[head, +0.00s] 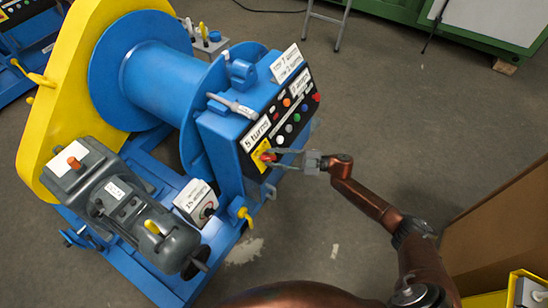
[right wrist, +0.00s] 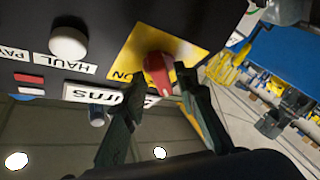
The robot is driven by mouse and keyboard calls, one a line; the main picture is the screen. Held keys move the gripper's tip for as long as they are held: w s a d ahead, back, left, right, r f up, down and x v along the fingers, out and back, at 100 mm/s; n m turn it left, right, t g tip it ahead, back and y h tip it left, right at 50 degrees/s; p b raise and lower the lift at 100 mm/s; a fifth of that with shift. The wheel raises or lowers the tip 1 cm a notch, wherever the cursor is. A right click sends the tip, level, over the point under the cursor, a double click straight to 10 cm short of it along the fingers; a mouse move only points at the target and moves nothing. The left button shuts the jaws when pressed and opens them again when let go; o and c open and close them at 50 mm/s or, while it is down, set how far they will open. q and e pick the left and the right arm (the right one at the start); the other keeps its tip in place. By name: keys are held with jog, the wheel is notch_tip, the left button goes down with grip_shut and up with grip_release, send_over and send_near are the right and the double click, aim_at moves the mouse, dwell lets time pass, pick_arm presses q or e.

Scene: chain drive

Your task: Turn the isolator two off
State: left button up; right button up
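A red rotary handle (right wrist: 158,72) sits on a yellow plate (right wrist: 135,48) on the black control panel; the plate lettering partly reads "ON". In the head view the red handle (head: 266,156) is at the panel's lower left corner. I cannot read a number marking it as isolator two. My right gripper (head: 280,159) is at this handle. In the right wrist view its two dark fingers (right wrist: 155,88) are apart, one on each side of the handle. The right finger looks very close to it; contact is unclear. My left gripper is not in view.
The panel carries a white knob (right wrist: 68,43) and several coloured buttons. The blue winch drum (head: 165,85), yellow chain guard (head: 70,85) and grey motor (head: 120,205) stand left. A labelled box with a dial (head: 194,202) is below the panel. Grey floor (head: 400,110) is clear right.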

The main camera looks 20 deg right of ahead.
jog(key=shift+a, duration=0.15)
jog(key=v, duration=1.2)
dwell(0.3)
